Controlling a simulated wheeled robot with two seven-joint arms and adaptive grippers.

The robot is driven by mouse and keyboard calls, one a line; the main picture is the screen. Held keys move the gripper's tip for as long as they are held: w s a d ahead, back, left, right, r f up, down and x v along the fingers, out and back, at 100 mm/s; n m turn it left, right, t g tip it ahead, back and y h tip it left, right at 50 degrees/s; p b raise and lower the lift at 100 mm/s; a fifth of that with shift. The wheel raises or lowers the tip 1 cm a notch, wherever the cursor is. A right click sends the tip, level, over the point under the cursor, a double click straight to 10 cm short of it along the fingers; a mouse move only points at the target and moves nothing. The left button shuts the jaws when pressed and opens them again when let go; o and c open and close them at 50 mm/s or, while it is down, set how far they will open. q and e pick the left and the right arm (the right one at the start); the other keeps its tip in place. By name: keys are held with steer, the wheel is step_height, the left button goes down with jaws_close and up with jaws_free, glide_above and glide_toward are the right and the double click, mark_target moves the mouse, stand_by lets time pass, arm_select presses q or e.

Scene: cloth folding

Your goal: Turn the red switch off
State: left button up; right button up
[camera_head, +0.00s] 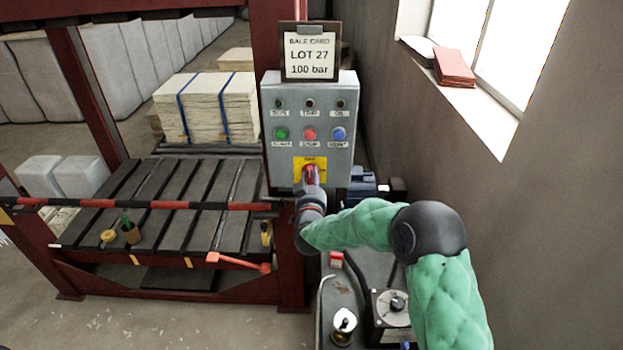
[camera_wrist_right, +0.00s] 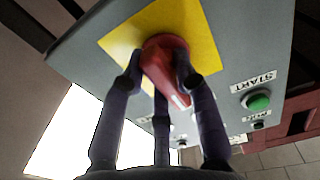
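The red switch (camera_head: 310,174) sits on a yellow plate (camera_head: 301,163) low on the grey control box (camera_head: 346,122). My right gripper (camera_head: 310,187) is at the switch and covers its lower part in the head view. In the wrist view the red switch (camera_wrist_right: 166,60) is between the dark fingers of my right gripper (camera_wrist_right: 160,78), which close around its sides and seem to touch it. A white mark on its handle points to the lower right there. The lettering on the yellow plate is too small to read. My left gripper is not in view.
Green, red and blue buttons (camera_head: 310,134) sit above the switch, with a green START button (camera_wrist_right: 258,101) near the fingers in the wrist view. A red-and-black bar (camera_head: 150,204) crosses the press at left. The wall (camera_head: 560,190) is at right.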

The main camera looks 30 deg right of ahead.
steer(key=shift+o, duration=1.1)
steer(key=v, duration=1.2)
steer(key=shift+f, duration=0.1)
